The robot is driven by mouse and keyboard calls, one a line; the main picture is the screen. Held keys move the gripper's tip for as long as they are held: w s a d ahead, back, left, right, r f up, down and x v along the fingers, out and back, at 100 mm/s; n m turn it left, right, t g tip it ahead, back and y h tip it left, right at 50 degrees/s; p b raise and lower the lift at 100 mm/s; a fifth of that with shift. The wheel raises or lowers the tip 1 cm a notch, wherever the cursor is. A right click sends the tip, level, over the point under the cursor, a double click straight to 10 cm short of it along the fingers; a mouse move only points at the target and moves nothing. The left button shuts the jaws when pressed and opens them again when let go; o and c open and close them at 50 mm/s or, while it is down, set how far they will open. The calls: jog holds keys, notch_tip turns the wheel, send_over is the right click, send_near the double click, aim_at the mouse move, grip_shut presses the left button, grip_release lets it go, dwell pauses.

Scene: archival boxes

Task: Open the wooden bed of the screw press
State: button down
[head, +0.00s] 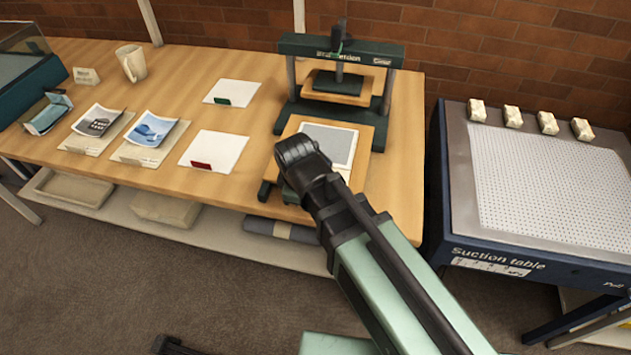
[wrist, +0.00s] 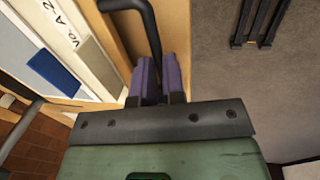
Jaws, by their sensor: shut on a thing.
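The screw press (head: 340,48) has a dark green frame and stands at the right end of the wooden table. Its wooden bed (head: 365,150) extends in front of the uprights, with a pale, flat, bordered item (head: 340,142) on it. In the wrist view, my gripper (wrist: 160,78) is shut on a black bar handle (wrist: 147,22) beside a wooden edge (wrist: 180,28), probably the bed's front. In the head view my own wrist hides the fingertips, the handle and the bed's near left part.
The suction table (head: 550,170) stands to the right, past a narrow gap. Left of the press are sheets (head: 215,150), photographs (head: 152,130) and a mug (head: 131,63). A low shelf (head: 215,232) runs below the table; the grey floor in front (head: 180,290) is mostly clear.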

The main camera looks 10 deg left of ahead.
jog(key=shift+s, duration=0.45)
jog(key=c, duration=1.2)
grip_release()
notch_tip(320, 180, up, 11)
jog(key=s+p, duration=0.2)
jog(key=p, duration=0.8)
jog(key=shift+a+f+p, duration=0.15)
jog(key=shift+f+p, duration=0.05)
jog(key=shift+p, duration=0.1)
